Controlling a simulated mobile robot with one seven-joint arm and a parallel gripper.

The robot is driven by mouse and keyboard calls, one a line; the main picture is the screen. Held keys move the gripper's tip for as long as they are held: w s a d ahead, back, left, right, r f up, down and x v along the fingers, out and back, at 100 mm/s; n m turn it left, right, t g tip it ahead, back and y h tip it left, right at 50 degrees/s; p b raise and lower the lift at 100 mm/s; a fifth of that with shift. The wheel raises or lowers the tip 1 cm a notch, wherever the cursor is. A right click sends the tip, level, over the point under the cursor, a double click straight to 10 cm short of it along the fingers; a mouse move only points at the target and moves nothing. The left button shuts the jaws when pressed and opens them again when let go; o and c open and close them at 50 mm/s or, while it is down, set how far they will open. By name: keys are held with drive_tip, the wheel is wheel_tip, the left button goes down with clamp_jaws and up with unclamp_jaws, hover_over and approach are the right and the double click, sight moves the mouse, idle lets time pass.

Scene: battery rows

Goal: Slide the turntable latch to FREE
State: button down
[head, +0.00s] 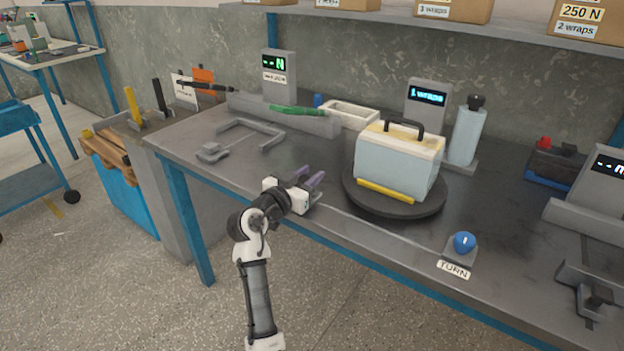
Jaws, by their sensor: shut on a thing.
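The turntable (360,200) is a dark round plate on the workbench, right of the middle. A pale blue and cream battery (395,165) with a black handle and a yellow strip at its base stands upright on it. My gripper (310,179), with purple fingers, is low over the bench's front edge, left of the turntable. It is shut on the latch, which is mostly hidden by the gripper; only a bit of grey shows beside it. The latch's position and any FREE marking cannot be read.
A blue knob (464,242) marked TURN stands at the bench's front right. A grey U-shaped fixture (240,138) is at the left, and a display reading 1 wraps (427,97) is behind the battery.

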drive_tip(key=w+a, duration=0.1)
drive_tip(key=w+a+b, duration=0.1)
drive_tip(key=a, duration=0.1)
drive_tip(key=shift+w, duration=0.1)
drive_tip(key=c, duration=1.1)
unclamp_jaws()
drive_tip(key=b+v, duration=0.2)
drive_tip(key=v, duration=1.2)
